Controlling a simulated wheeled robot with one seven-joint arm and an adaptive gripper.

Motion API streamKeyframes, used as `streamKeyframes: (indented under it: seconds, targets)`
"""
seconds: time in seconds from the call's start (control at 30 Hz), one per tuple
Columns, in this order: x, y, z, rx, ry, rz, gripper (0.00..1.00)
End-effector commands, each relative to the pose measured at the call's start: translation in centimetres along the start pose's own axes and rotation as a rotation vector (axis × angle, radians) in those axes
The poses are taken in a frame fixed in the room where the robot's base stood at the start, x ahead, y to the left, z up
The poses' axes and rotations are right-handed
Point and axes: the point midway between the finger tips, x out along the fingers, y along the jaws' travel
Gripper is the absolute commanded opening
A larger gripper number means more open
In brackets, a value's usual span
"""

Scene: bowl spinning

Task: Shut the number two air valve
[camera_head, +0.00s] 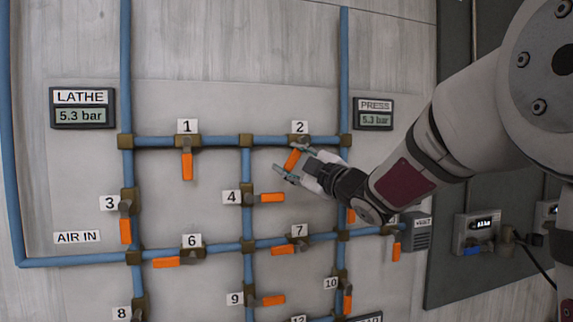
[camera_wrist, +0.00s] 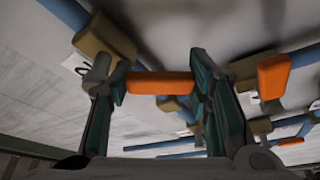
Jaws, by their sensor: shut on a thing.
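The number two air valve has a brass body and an orange lever (camera_head: 292,159), under the label 2 (camera_head: 300,127) on the top blue pipe. The lever hangs tilted, its free end down and to the left. My gripper (camera_head: 290,166) is at this lever, shut on it. In the wrist view the orange lever (camera_wrist: 160,83) lies between the two fingers, with the brass valve body (camera_wrist: 104,38) at upper left. Part of the valve body is hidden by my gripper in the head view.
Valve 1's lever (camera_head: 187,166) hangs straight down to the left. Valve 4's lever (camera_head: 272,198) points right just below my gripper, and valve 7's lever (camera_head: 285,248) is lower. The LATHE display (camera_head: 82,115) and PRESS display (camera_head: 373,120) both read 5.3 bar.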

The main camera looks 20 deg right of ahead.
Motion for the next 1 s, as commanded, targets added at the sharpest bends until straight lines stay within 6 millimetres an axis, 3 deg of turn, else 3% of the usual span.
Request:
streamKeyframes:
  seconds: [0.5, 1.0]
  targets:
    - [-0.9, 0.6, 2.0, -0.394, 0.001, -0.165, 0.00]
    - [-1.1, 0.8, 2.7, -0.534, 0.001, -0.223, 0.00]
